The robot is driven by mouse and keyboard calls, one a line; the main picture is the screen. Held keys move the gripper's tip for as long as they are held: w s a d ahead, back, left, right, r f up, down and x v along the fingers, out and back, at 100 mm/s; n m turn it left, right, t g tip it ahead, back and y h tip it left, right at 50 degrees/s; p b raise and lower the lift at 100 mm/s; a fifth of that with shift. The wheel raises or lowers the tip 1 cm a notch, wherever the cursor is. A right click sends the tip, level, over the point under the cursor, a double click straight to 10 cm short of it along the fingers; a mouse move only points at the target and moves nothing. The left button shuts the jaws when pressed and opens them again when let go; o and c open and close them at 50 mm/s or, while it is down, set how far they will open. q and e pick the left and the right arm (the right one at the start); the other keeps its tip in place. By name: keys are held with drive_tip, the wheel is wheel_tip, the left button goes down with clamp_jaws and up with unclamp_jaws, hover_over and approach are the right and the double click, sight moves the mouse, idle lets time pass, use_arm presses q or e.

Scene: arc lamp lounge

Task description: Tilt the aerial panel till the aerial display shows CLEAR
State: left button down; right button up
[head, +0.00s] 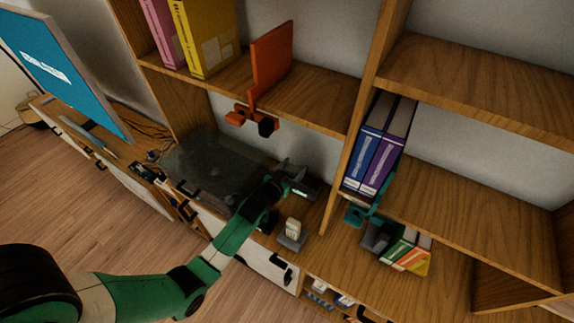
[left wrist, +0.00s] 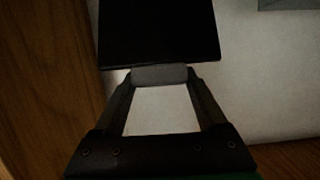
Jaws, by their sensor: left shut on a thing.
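My left gripper (head: 285,177) reaches in over the low cabinet top, beneath the orange bookend's shelf. In the left wrist view my left gripper (left wrist: 160,76) is shut on a grey edge piece below a flat black panel (left wrist: 158,32), which I take to be the aerial panel. In the head view the gripper partly hides a dark device (head: 306,187) with a small pale strip, perhaps the aerial display; I cannot read any word on it. My right gripper is not in view.
A white handset on a grey stand (head: 292,233) is close in front. A smoky-lidded box (head: 215,165) lies left of the gripper. A blue screen (head: 65,68) stands far left. Blue and purple binders (head: 378,150) stand right. The orange bookend (head: 270,60) juts overhead.

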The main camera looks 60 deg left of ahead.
use_arm(q)
unclamp_jaws()
drive_tip(key=shift+s+d+r, duration=0.15)
drive_tip(key=shift+s, duration=0.1)
drive_tip(key=p+v, duration=0.2)
drive_tip(key=v, duration=0.9)
